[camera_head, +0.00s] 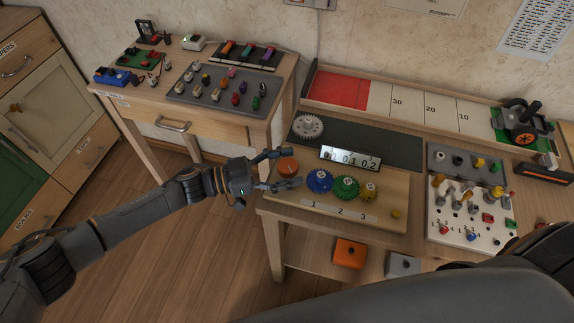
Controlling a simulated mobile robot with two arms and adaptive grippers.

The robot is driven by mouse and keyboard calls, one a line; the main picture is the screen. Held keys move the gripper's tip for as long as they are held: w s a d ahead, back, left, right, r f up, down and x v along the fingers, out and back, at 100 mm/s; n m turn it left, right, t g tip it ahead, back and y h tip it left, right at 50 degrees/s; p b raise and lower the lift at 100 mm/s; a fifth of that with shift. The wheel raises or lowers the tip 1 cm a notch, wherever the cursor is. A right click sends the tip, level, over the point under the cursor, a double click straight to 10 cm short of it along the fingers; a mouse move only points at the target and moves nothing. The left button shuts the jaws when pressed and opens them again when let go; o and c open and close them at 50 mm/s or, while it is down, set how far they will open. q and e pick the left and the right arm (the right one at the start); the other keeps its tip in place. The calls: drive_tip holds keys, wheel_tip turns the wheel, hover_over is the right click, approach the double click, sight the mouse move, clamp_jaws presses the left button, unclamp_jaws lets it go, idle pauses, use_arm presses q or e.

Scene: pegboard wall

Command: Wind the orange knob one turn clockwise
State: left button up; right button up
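The orange knob (288,167) is at the left end of a wooden board (392,212), left of blue, green and yellow gears. My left gripper (289,168) comes in from the left with its fingers spread, one on the far side of the knob and one on the near side. The knob's top shows between the fingertips. I cannot tell whether either finger touches it. A counter strip (350,158) with digits stands behind the gears. My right gripper is out of view; only a dark part of my arm shows at lower right.
A grey gear (308,126) lies behind the knob. The blue gear (319,181) is close to the near finger. A panel of pegs (470,233) stands to the right. A side table (215,119) with small parts is at the back left. An orange box (349,253) sits below.

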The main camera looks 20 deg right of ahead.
use_arm(q)
drive_tip(key=shift+a, duration=0.1)
drive_tip(key=a, duration=1.2)
drive_tip(key=shift+w, duration=0.45)
drive_tip(key=shift+d, duration=0.1)
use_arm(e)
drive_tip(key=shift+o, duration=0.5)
